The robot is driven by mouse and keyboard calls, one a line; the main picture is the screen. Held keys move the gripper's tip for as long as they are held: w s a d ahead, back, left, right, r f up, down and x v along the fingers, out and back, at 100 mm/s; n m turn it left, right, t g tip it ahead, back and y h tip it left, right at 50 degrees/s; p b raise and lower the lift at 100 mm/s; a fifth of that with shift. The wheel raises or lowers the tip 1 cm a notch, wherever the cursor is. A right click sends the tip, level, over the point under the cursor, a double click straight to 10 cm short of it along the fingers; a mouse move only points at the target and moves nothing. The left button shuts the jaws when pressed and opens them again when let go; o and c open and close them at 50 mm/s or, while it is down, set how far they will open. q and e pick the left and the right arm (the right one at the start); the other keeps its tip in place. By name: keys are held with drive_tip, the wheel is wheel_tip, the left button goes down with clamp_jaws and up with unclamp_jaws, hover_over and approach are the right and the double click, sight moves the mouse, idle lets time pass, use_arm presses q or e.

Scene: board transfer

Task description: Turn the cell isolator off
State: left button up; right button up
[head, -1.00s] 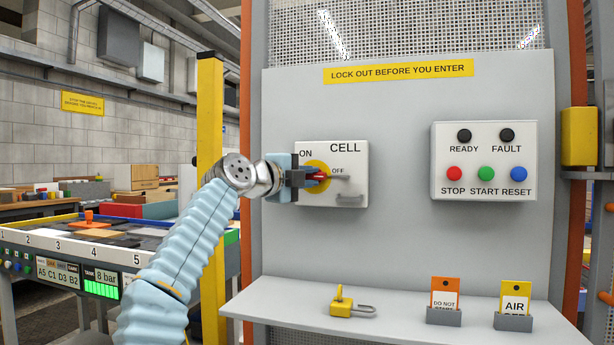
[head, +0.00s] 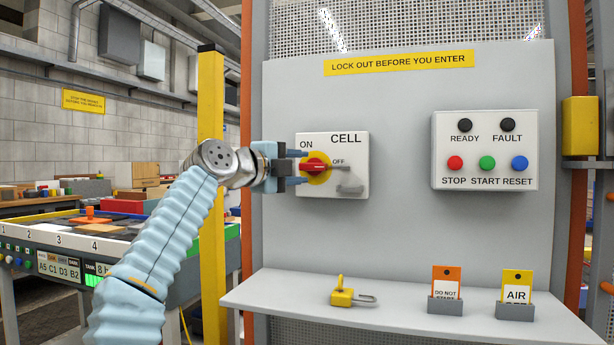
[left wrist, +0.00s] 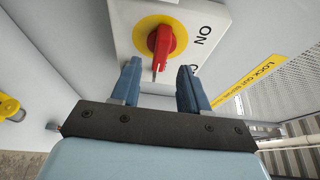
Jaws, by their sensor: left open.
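The cell isolator is a pale box (head: 357,145) on the grey panel, with a yellow disc (head: 319,179) and a red handle (head: 314,164). ON is printed above the handle and OFF to its right. The handle lies about level, its thin tip pointing right towards OFF. The left wrist view also shows the red handle (left wrist: 163,45), its tip pointing down the picture, away from ON. My left gripper (head: 303,167) is open just left of the handle, its two fingers apart. In the left wrist view its empty fingers (left wrist: 158,86) point at the handle. My right gripper is not in view.
A button box (head: 484,178) is on the panel at right. On the shelf (head: 400,305) below are a yellow padlock (head: 342,297), an orange DO NOT START tag (head: 446,275) and a yellow AIR tag (head: 517,282). A yellow post (head: 211,130) stands behind my left arm.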

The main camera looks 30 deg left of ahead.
use_arm(q)
drive_tip(key=s+a+b, duration=0.1)
drive_tip(key=s+b, duration=0.2)
drive_tip(key=s, duration=0.6)
drive_tip(key=shift+s+a, duration=0.25)
drive_tip(key=shift+s, duration=0.15)
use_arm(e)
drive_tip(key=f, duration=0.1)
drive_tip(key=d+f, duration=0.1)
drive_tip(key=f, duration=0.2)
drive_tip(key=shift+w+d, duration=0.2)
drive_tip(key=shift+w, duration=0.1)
